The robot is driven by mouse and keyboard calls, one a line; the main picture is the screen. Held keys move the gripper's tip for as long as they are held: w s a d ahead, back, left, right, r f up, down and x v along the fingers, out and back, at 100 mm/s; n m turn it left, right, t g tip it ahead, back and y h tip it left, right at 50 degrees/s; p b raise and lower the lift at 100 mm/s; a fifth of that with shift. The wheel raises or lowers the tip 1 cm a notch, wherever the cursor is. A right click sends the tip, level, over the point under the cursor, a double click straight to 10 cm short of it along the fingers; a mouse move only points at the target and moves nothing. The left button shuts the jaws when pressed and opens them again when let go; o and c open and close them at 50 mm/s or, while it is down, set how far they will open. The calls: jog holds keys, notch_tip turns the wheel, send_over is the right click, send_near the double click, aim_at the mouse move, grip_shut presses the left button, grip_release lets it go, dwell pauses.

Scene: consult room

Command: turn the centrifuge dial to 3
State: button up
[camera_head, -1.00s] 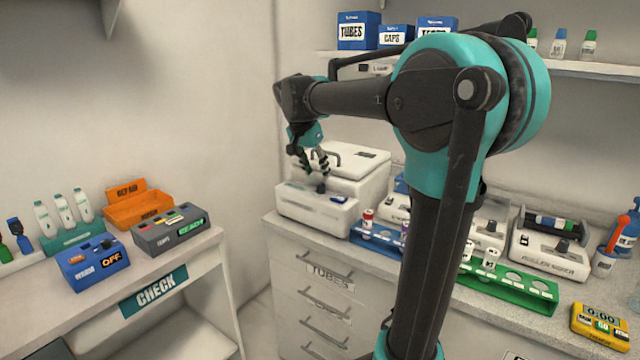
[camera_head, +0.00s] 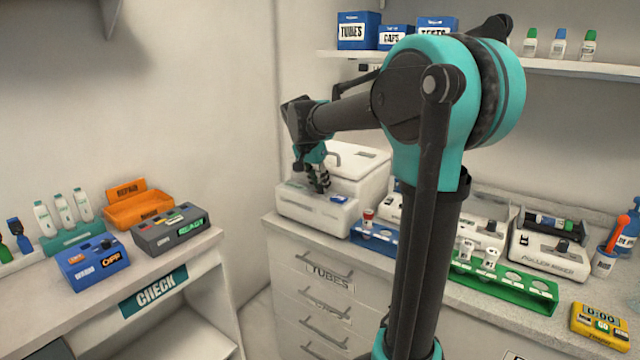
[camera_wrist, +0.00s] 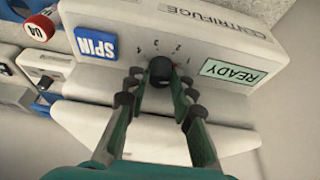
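The white centrifuge (camera_head: 300,208) stands at the left end of the right-hand counter, and its front panel fills the wrist view (camera_wrist: 115,22). Its round black dial (camera_wrist: 160,71) sits among the numbers 1 to 4. A small red mark shows on the dial's right side, near the 1. My gripper (camera_wrist: 156,74) has its fingers on either side of the dial, apart, with a small gap showing at the left. In the head view my gripper (camera_head: 319,187) is down at the front panel and hides the dial.
A blue SPIN button (camera_wrist: 96,45) lies left of the dial and a green READY display (camera_wrist: 231,72) lies right. A red-capped tube (camera_head: 368,219) in a blue rack (camera_head: 376,240) stands beside the centrifuge. A shelf (camera_head: 590,68) runs above.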

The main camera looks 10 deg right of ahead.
grip_shut()
jog(key=shift+n, duration=0.8)
jog(key=o, duration=0.7)
grip_release()
jog(key=shift+o, duration=0.2)
jog(key=v, duration=1.2)
jog(key=shift+s+d, duration=0.2)
jog(key=shift+d, duration=0.1)
